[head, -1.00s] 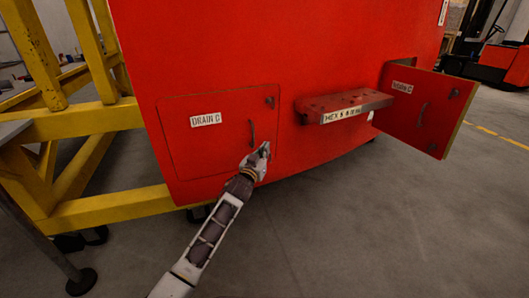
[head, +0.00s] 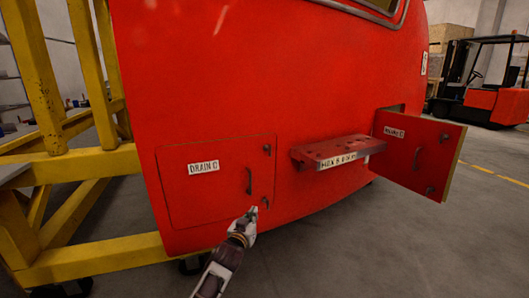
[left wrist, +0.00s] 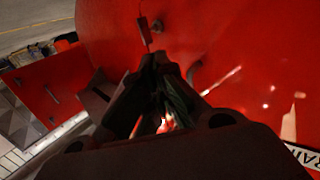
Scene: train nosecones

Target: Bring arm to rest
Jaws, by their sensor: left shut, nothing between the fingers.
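My left gripper (head: 249,214) is shut and empty. In the head view it is just below the lower right corner of the left red door, near its small lower latch (head: 265,202). The left door (head: 215,185) lies flush in the red nosecone (head: 240,80) and carries a DRAIN label and a handle (head: 249,181). I cannot tell whether the gripper touches the panel. In the left wrist view the shut fingers (left wrist: 160,62) point toward the red surface, with a latch beyond them. My right gripper is not in view.
A second red door (head: 416,152) stands open at the right. A red ledge with holes (head: 338,151) sticks out between the doors. A yellow frame (head: 75,170) stands at the left. A forklift (head: 490,85) is at the far right. The floor at front right is clear.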

